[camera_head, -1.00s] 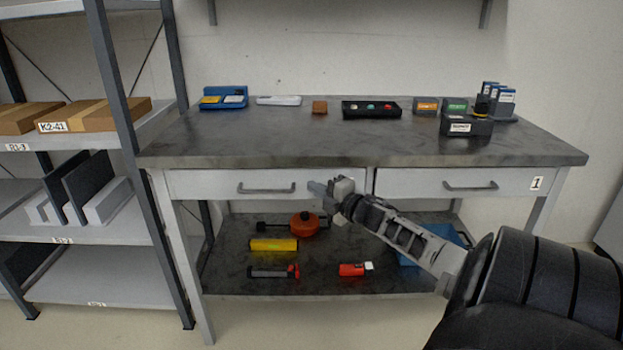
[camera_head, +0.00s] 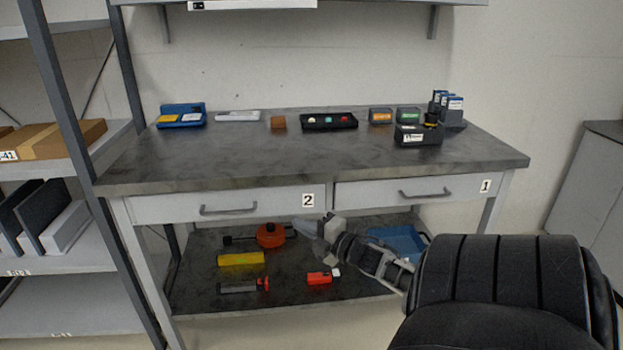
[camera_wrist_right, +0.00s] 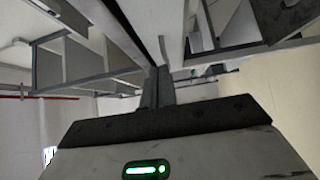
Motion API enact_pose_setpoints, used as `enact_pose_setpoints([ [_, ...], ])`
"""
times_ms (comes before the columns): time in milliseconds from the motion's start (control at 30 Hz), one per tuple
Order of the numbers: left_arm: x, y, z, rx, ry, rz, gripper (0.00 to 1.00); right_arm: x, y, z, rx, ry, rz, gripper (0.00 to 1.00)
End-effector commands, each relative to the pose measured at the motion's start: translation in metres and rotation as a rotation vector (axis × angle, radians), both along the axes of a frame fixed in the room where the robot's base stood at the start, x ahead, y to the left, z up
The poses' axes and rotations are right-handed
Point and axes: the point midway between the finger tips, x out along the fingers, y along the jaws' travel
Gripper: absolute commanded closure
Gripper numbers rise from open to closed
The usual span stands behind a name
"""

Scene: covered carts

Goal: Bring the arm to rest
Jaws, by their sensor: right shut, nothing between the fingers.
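My right gripper (camera_head: 305,226) is low in front of the workbench in the head view, just below the drawer fronts and over the view of the lower shelf. Its arm comes in from the lower right. In the right wrist view the two fingers (camera_wrist_right: 158,87) are together, with nothing between them. The workbench (camera_head: 250,165) has two shut drawers, marked 2 (camera_head: 230,204) and 1 (camera_head: 430,189). My left gripper is not in view.
Boxes, trays and a dark charger-like unit (camera_head: 418,136) stand along the bench's back. A rack (camera_head: 75,310) stands left. The bench top's front is clear.

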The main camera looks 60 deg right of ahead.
Motion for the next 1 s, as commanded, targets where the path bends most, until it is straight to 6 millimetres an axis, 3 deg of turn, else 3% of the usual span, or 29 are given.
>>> enact_pose_setpoints([
  [200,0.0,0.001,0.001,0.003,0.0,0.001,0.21,-0.02,0.003,0.0,0.001,0.0,0.001,1.0],
  [467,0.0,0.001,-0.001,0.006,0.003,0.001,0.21,-0.021,0.003,-0.001,0.003,0.0,0.001,1.0],
  [567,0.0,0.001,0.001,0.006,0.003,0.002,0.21,-0.022,0.016,-0.009,0.052,0.016,0.0,1.0],
  [667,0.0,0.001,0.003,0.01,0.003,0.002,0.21,-0.023,0.052,-0.031,0.195,0.059,-0.005,1.0],
  [767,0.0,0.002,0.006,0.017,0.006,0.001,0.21,-0.029,0.113,-0.059,0.429,0.135,-0.022,1.0],
  [900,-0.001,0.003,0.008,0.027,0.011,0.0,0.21,-0.048,0.216,-0.086,0.81,0.268,-0.064,1.0],
  [1000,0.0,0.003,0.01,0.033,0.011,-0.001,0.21,-0.065,0.287,-0.09,1.066,0.368,-0.101,1.0],
])
